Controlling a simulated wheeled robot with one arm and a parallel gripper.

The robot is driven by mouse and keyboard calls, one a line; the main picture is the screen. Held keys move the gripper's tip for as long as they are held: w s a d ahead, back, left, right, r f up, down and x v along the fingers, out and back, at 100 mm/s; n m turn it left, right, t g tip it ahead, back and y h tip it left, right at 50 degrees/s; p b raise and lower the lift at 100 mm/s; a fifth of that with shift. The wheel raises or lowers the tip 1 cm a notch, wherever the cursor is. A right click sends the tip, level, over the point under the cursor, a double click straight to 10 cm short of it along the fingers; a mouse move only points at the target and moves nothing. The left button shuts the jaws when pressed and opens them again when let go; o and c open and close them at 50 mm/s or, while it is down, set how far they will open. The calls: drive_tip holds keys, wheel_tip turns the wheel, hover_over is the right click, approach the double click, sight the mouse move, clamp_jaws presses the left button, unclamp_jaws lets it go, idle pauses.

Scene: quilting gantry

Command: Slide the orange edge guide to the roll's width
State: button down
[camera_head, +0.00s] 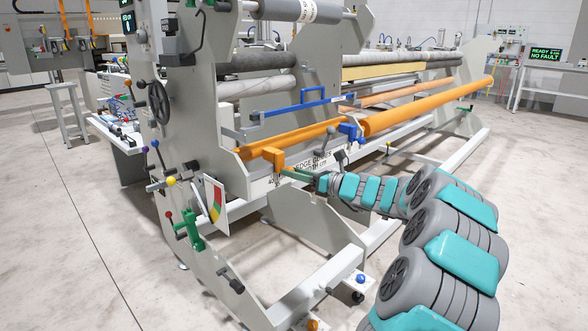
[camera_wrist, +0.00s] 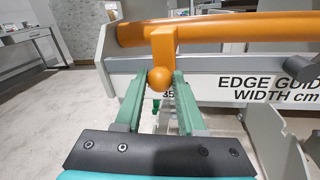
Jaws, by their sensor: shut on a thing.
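The orange edge guide (camera_head: 264,162) is a bracket on the orange bar (camera_head: 425,105), near the bar's left end in the head view. In the wrist view the guide (camera_wrist: 163,45) hangs from the bar (camera_wrist: 240,28) and ends in a round orange knob (camera_wrist: 160,78). My gripper (camera_head: 287,171) reaches the guide from the right in the head view. In the wrist view its green fingers (camera_wrist: 158,84) are shut on the knob, one on each side. A white scale rail (camera_wrist: 225,88) reads "EDGE GUIDES WIDTH cm"; a partly hidden number, seemingly 35, shows just below the knob.
A blue clamp (camera_head: 350,133) sits on the bar right of the guide. A blue-handled rod (camera_head: 290,106) and grey rolls (camera_head: 257,61) lie above. The grey end frame (camera_head: 205,110) with levers stands left. Pale floor (camera_head: 70,230) lies open at left.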

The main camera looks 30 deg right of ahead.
drive_tip(key=c, duration=0.5)
unclamp_jaws()
drive_tip(key=v, duration=0.8)
drive_tip(key=shift+w, duration=0.1)
